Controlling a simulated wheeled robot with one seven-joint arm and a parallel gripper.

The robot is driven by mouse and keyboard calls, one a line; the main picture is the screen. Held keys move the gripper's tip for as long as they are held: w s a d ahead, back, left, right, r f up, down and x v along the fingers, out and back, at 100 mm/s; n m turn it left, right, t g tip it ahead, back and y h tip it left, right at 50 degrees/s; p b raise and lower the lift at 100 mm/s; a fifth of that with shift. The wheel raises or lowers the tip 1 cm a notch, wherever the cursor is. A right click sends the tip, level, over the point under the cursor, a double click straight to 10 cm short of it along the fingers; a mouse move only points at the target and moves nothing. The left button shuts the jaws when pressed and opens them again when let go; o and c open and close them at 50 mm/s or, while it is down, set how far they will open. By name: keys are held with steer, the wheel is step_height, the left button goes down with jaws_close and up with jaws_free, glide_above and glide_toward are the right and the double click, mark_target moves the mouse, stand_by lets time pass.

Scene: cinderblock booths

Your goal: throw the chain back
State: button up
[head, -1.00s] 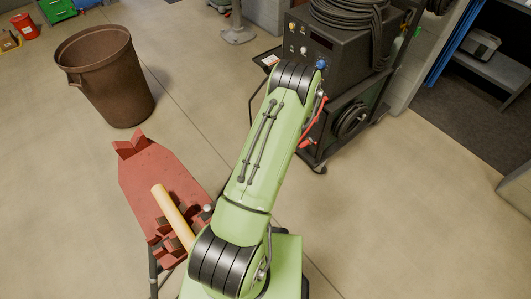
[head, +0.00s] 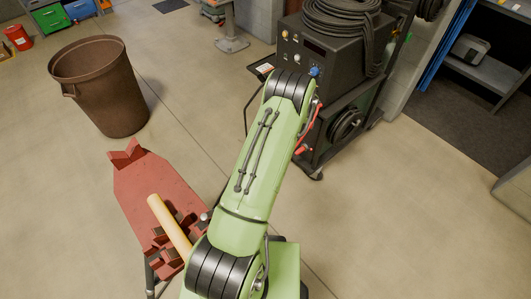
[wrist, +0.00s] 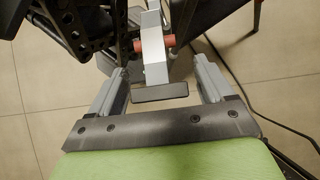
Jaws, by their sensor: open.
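I cannot make out a chain for certain in either view. In the head view a red stand (head: 146,187) is at the lower left, with a yellow pipe (head: 169,226) lying across its vise blocks. My gripper (wrist: 161,65) shows in the wrist view with its two grey fingers spread. Between them is a light grey bar (wrist: 153,50) with a dark end and a red-orange cross piece; I cannot tell whether the fingers touch it. Dark linked parts with round holes (wrist: 68,20) are at the upper left. The head view hides my gripper behind my arm.
A brown bin (head: 108,95) stands on the floor beyond the red stand. A black wheeled machine cart (head: 325,75) with coiled cable is beyond my arm. In the wrist view a dark cable (wrist: 240,85) runs over the floor. Floor right of my arm is clear.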

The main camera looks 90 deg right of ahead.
steer(key=p+v, duration=0.1)
steer(key=v, duration=1.3)
steer(key=shift+r, duration=0.4)
steer(key=shift+s, duration=0.15)
